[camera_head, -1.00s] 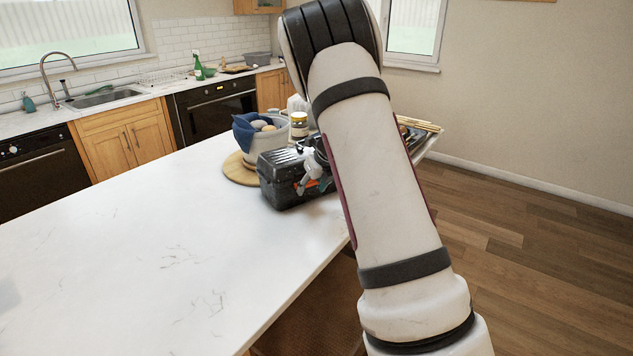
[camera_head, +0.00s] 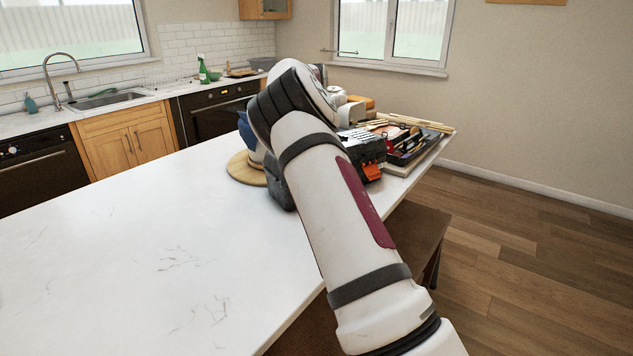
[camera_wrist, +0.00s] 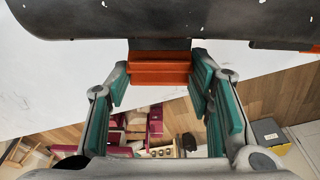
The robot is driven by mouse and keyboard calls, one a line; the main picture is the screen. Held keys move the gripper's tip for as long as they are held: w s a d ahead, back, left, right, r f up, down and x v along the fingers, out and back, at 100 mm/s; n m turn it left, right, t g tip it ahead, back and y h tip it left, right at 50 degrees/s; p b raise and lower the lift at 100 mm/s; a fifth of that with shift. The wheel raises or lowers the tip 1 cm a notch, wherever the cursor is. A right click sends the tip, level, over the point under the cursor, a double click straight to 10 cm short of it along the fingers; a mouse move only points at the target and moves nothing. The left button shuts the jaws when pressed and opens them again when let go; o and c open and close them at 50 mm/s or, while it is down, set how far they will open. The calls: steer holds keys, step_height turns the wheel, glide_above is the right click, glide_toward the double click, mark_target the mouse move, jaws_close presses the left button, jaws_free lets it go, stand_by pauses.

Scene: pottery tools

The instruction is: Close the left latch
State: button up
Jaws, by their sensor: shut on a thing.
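The dark toolbox (camera_head: 277,187) stands near the counter's edge in the head view, partly behind my arm. An orange latch (camera_head: 372,172) shows on it just right of my arm. In the wrist view the toolbox (camera_wrist: 70,17) spans the top. The left orange latch (camera_wrist: 160,68) juts from its edge, between the green pads of my gripper (camera_wrist: 160,80), which is shut on it. Part of another orange latch (camera_wrist: 313,49) shows at the right edge. My gripper is hidden behind my arm in the head view.
A tray of tools (camera_head: 412,145) lies right of the toolbox, and a round wooden board (camera_head: 243,170) lies left of it. The white countertop (camera_head: 140,240) is clear in front. A brown bench (camera_head: 420,225) stands below the counter's right edge.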

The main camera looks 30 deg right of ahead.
steer(key=shift+w+f+g+b, duration=0.1)
steer(key=shift+w+g+b, duration=0.2)
steer(key=shift+g+b, duration=0.35)
steer(key=shift+b, duration=0.4)
steer(key=o, duration=1.2)
steer(key=shift+c, duration=0.2)
steer(key=shift+r, duration=0.2)
steer(key=shift+p, duration=0.3)
